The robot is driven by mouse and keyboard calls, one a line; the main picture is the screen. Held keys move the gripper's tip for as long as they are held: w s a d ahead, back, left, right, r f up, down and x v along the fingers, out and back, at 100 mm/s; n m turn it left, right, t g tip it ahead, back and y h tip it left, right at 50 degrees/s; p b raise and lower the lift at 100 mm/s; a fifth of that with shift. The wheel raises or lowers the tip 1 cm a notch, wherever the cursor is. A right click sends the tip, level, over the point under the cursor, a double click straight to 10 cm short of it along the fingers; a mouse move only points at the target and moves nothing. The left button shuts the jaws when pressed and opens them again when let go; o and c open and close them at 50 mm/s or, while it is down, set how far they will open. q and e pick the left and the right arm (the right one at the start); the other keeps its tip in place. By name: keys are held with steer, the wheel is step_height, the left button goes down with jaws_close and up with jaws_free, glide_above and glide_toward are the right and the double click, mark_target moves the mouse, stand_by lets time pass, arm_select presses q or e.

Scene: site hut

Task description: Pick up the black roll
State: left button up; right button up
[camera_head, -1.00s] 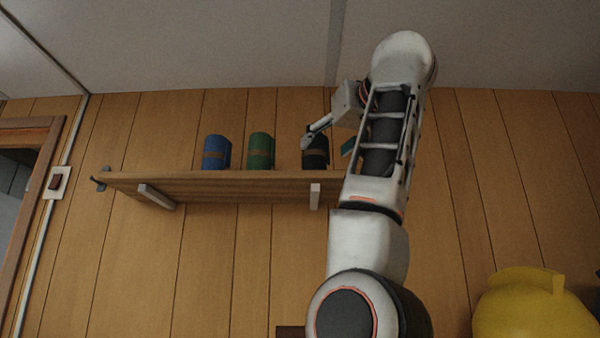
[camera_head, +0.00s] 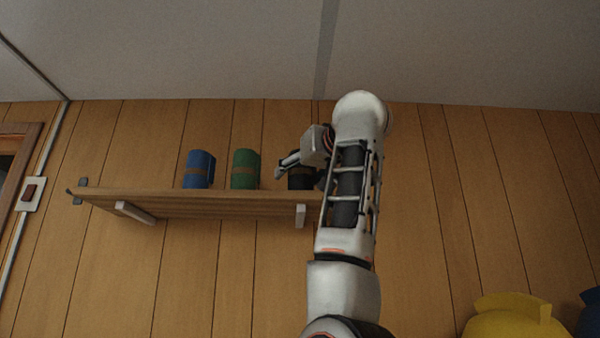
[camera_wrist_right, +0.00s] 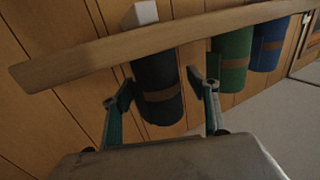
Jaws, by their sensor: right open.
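The black roll (camera_head: 300,182) with a brown band stands on the wall shelf (camera_head: 200,203), the rightmost of three rolls, partly hidden by my right gripper. My right gripper (camera_head: 301,172) is open at the roll, with one finger at its upper left and the other at its right. In the right wrist view the black roll (camera_wrist_right: 156,85) shows between the two spread fingers (camera_wrist_right: 159,90), one on each side. I see gaps beside it, so it is not gripped. My left gripper is in neither view.
A green roll (camera_head: 245,168) and a blue roll (camera_head: 199,168) stand to the left on the same shelf. Wood-panelled wall lies behind. A yellow object (camera_head: 515,318) and a dark blue one (camera_head: 590,315) are at lower right. The space above the shelf is clear.

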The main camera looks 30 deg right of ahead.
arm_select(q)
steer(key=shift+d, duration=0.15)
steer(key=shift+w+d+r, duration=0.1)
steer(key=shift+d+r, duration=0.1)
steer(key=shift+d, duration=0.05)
arm_select(e)
steer(key=c, duration=1.3)
